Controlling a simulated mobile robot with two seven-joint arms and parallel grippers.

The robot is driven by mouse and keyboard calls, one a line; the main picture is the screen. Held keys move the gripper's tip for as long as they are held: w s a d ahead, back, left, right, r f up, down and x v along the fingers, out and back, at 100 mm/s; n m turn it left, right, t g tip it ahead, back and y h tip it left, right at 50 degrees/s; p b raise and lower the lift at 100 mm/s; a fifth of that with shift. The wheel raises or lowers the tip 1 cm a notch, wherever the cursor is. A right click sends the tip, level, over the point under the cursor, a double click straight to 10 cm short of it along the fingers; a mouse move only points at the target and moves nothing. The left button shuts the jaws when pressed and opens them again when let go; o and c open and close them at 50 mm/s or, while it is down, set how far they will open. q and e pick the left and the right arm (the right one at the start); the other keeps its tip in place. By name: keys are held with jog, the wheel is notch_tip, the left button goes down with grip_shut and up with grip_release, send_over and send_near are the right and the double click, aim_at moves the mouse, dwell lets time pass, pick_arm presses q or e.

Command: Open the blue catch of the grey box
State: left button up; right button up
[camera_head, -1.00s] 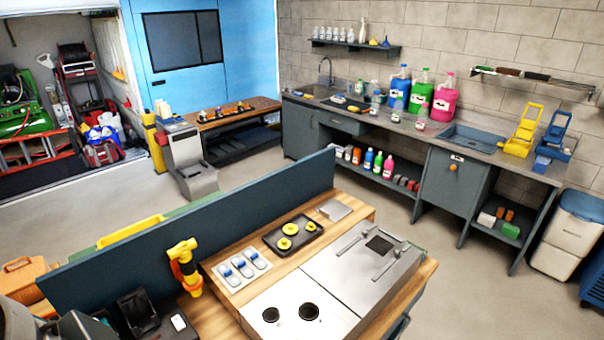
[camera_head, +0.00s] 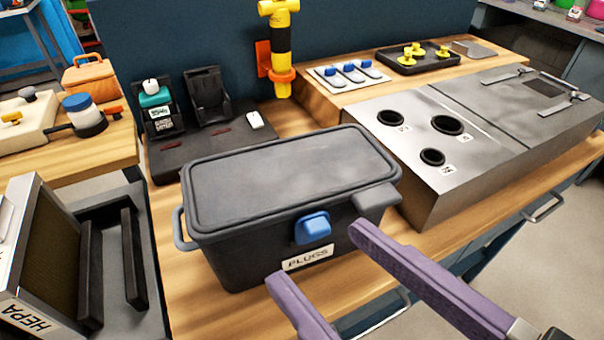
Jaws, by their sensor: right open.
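The grey box (camera_head: 290,185) stands on the wooden bench with its dark lid down. A label reading PLUGS (camera_head: 307,258) is on its front face. The blue catch (camera_head: 312,228) sits on the front, just under the lid rim, above the label. My right gripper (camera_head: 318,262) is open, with two purple fingers reaching in from the bottom right. Its fingers are spread in front of the box, one to each side of the label in the picture, and hold nothing. I cannot tell whether they touch the box. My left gripper is not in view.
A steel unit with round holes (camera_head: 450,150) stands right of the box. A black charger base (camera_head: 205,145) and a yellow torch-like tool (camera_head: 280,50) are behind it. A HEPA unit (camera_head: 30,270) is at the lower left. Bare wood (camera_head: 440,245) shows at the right front.

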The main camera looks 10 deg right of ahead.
aim_at(321, 236)
jog(key=d+f+m+t+h+b, duration=0.3)
jog(key=d+f+t+b, duration=0.1)
jog(key=f+b, duration=0.65)
jog(key=x, duration=0.3)
jog(key=p+x, duration=0.1)
jog(key=x, duration=0.5)
jog(key=shift+s+a+f, duration=0.1)
jog(key=shift+a+f, duration=0.25)
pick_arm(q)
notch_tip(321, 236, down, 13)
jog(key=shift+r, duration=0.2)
pick_arm(e)
grip_shut()
